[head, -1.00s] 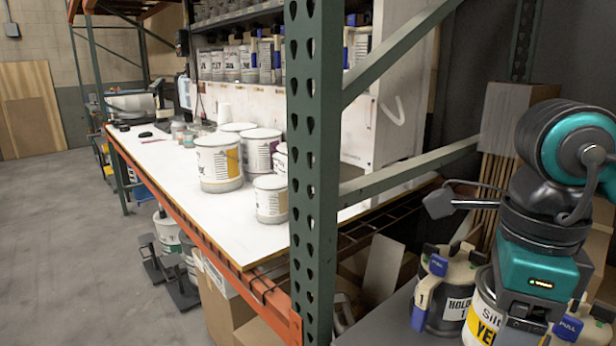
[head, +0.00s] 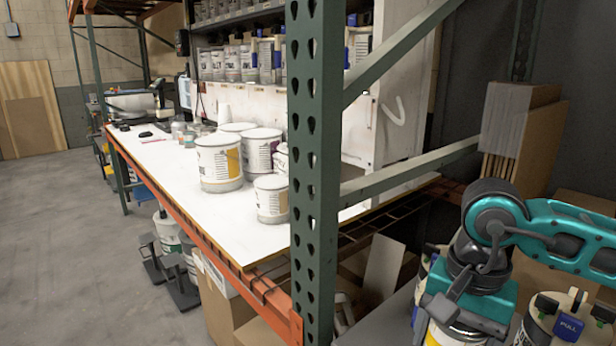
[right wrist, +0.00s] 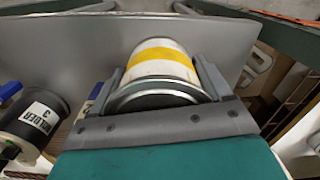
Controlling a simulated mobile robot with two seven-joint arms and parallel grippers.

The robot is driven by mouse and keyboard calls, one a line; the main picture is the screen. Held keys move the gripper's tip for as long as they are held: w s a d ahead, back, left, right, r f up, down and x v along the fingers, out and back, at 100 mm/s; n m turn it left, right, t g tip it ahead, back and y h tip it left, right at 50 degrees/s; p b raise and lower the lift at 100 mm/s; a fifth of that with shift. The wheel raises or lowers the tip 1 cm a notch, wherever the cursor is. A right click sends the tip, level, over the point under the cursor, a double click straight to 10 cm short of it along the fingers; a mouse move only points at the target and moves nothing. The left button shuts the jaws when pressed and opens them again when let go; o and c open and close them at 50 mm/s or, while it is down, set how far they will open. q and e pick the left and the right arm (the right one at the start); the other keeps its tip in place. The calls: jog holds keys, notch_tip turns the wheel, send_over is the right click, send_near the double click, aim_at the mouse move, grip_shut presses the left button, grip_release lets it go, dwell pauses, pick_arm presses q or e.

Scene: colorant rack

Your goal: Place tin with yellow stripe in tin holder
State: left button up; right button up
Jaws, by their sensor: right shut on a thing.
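The tin with the yellow stripe (right wrist: 163,65) is between the two fingers of my right gripper (right wrist: 160,80) in the right wrist view. The gripper is shut on it. In the head view, part of this tin's yellow label (head: 438,336) shows at the bottom edge below my right gripper (head: 465,325); the rest is hidden. In the head view a holder with blue PULL tabs (head: 567,328) is at the lower right. My left gripper is not in view.
A green rack post (head: 314,180) stands left of my right arm, with a diagonal brace (head: 400,50). Several tins stand on the white table (head: 170,170) beyond it, including a large one with a yellow-brown label (head: 219,163). Stacked cardboard (head: 520,135) is behind my arm.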

jog(key=f+n, duration=0.1)
jog(key=n, duration=0.1)
jog(key=w+f+n, duration=0.1)
jog(key=n, duration=0.1)
jog(key=shift+f, duration=0.4)
jog(key=f+n, duration=0.2)
jog(key=n, duration=0.1)
jog(key=shift+w+d, duration=0.1)
jog(key=shift+w, duration=0.3)
